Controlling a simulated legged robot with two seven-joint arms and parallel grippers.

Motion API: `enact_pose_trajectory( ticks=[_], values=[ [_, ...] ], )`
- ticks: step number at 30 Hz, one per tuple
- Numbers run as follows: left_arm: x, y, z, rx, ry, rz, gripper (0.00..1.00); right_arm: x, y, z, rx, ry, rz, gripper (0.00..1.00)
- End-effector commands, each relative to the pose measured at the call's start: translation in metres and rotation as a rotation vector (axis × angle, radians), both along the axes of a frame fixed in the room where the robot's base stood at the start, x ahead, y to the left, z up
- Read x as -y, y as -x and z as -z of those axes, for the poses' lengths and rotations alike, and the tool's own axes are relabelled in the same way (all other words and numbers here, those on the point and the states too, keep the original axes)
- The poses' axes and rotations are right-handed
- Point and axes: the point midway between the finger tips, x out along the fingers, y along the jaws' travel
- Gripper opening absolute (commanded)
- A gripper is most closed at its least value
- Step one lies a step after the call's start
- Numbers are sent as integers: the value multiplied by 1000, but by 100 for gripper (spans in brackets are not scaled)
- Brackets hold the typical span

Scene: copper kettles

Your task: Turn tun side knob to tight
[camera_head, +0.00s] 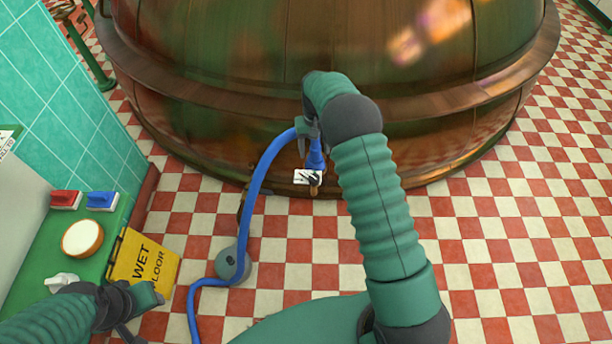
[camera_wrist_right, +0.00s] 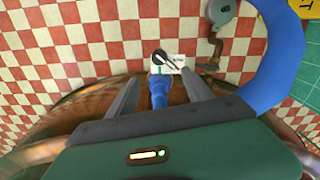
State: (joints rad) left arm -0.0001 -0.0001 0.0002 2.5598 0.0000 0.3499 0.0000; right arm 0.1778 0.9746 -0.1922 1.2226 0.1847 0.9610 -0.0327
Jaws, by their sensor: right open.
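The copper tun (camera_head: 240,130) fills the top of the head view. Low on its side is a small dark knob (camera_head: 315,180) beside a white marked plate (camera_head: 300,176). In the right wrist view the knob (camera_wrist_right: 160,57) shows just beyond my fingertips, with the plate (camera_wrist_right: 174,64) beside it. My right gripper (camera_wrist_right: 160,77) is open, its two fingers apart on either side of a blue fitting (camera_wrist_right: 158,95). It is not closed on the knob. The plate's marks are too small to read. My left gripper (camera_head: 142,313) is open at the lower left, away from the tun.
A blue hose (camera_head: 254,190) curves from near my right gripper down to the floor, past a grey round part (camera_head: 233,266). Checkered floor is clear at right.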

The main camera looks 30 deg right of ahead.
Motion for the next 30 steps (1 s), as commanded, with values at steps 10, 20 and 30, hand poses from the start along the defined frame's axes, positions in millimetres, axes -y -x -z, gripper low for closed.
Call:
enact_pose_trajectory(
  ticks=[10,20,30],
  values=[
    [0,0,16,0,0,0,36,1,1,96,-5,-3,1,59],
    [0,0,23,0,0,0,36,0,0,144,-1,0,0,59],
    [0,0,23,0,0,0,36,1,0,146,-1,-1,0,50]
  ],
)
